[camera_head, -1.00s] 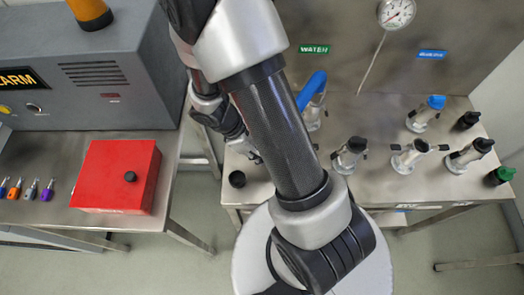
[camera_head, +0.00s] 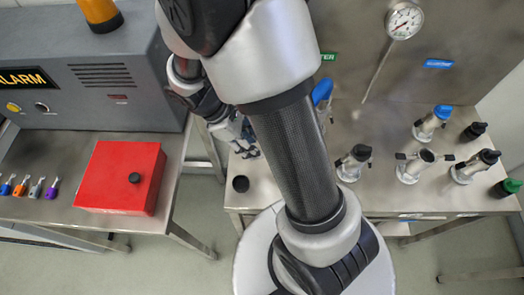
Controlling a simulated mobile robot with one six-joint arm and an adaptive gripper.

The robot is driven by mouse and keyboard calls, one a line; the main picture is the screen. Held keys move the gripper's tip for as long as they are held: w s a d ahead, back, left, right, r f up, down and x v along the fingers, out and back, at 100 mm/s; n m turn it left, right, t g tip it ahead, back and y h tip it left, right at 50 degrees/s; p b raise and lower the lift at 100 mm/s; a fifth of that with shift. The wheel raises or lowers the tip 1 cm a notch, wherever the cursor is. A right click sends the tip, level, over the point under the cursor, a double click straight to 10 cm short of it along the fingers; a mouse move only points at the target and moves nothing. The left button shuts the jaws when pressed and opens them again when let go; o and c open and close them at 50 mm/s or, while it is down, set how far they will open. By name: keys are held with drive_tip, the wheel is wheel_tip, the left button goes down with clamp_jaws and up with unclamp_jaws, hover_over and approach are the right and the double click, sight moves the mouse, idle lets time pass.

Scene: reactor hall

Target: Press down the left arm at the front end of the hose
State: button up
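A blue piece that looks like the hose (camera_head: 322,92) shows just right of my arm link, which hides most of it. Its front end and the left arm there are hidden, so I cannot tell how that arm stands. My gripper (camera_head: 246,146) is left of my arm link, over the left part of the right-hand bench. Its dark fingers are small and partly hidden. I cannot tell whether they are open or touch anything.
Metal fittings stand on the bench (camera_head: 385,195): one with two black side arms (camera_head: 415,167), one blue-topped (camera_head: 432,123), others black-topped. A black cap (camera_head: 240,184) lies near the front edge. A red box (camera_head: 118,180) sits on the left bench. A floor gap separates the benches.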

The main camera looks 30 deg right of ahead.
drive_tip(key=shift+v, duration=1.6)
